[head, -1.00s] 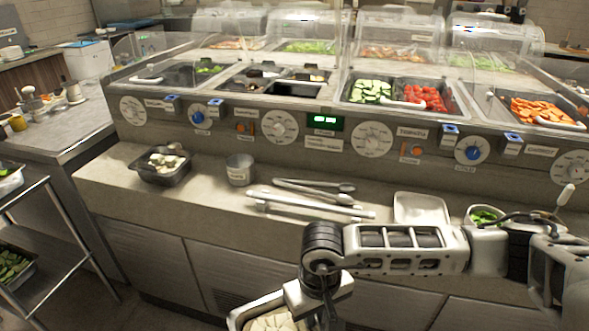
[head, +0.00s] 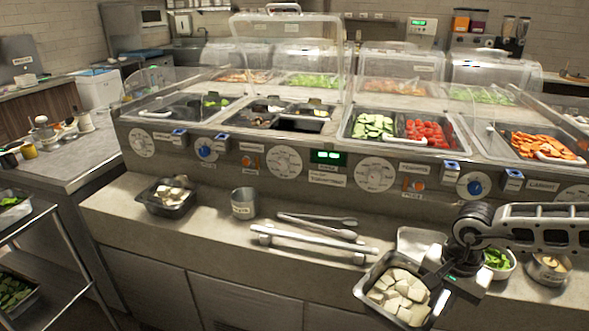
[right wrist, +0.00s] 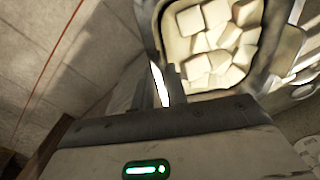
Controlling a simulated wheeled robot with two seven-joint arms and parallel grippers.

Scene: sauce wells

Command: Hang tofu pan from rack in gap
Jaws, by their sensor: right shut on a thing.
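The tofu pan (head: 361,291), a dark metal pan with pale tofu cubes (head: 399,294), is in the lower right of the head view, in front of the counter edge and tilted in the picture. My right gripper (head: 440,279) is shut on its right rim. In the right wrist view the pan (right wrist: 148,22) shows at the top, with tofu cubes (right wrist: 220,40) inside and the fingers (right wrist: 165,85) at its rim. The rack of wells (head: 240,133) runs across the counter. A dark empty gap (head: 298,125) shows in its second section. My left gripper is not in view.
On the ledge stand a pan of pale pieces (head: 168,207), a metal cup (head: 243,204), tongs (head: 318,226), a metal bar (head: 305,242), a light tray (head: 415,240) and a bowl of greens (head: 497,258). Clear lids (head: 390,72) rise behind the wells.

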